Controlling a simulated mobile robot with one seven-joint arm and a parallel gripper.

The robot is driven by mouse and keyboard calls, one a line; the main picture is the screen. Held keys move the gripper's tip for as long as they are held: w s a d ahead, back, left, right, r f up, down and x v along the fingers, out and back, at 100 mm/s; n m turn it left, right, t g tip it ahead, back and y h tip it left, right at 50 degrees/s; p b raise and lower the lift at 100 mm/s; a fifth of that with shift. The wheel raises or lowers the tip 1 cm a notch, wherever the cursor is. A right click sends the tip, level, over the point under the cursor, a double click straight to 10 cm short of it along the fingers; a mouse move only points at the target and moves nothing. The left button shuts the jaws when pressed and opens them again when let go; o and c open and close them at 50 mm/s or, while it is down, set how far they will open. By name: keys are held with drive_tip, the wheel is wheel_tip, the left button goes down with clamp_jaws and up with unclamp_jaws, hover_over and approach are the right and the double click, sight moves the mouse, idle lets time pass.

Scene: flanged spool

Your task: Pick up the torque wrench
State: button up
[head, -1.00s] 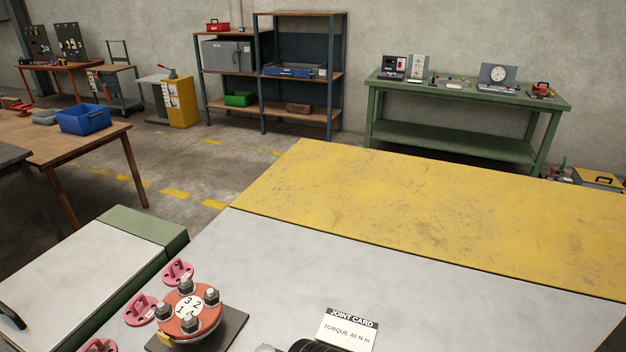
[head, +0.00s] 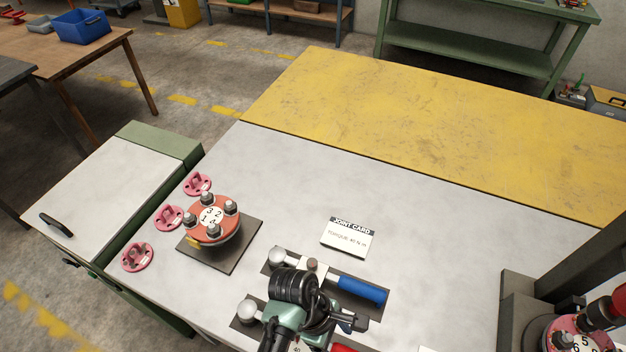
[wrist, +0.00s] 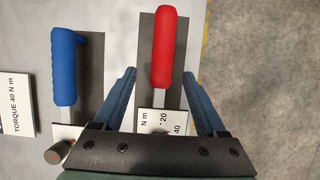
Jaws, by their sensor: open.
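Two torque wrenches lie on dark mats on the grey bench. The one with the blue handle (head: 362,290) lies farther back, and its handle also shows at the left of the wrist view (wrist: 64,68). The one with the red handle (head: 342,348) is nearer the front and mostly hidden by my arm. In the wrist view my gripper (wrist: 158,75) is open and empty, with its fingers on either side of the red-handled wrench (wrist: 163,50). A label by that wrench shows "N m", 20 and 40. I cannot tell the gripper's height above it.
A joint card (head: 346,238) reads torque 40 N m. A red flanged spool (head: 213,220) with bolts stands on a dark plate at left, beside several pink pieces (head: 169,217). Another bolted piece (head: 570,335) and a grey post are at right. The yellow bench top (head: 430,125) is clear.

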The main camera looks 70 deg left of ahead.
sight(342, 350)
drive_tip(key=shift+s+p+x, duration=0.15)
drive_tip(key=shift+p+x, duration=0.05)
drive_tip(key=shift+x, duration=1.15)
drive_tip(key=shift+s+p+x, duration=0.15)
drive_tip(key=shift+p+x, duration=0.05)
drive_tip(key=shift+x, duration=1.15)
drive_tip(key=shift+f, duration=0.1)
clamp_jaws()
drive_tip(key=shift+a, duration=0.15)
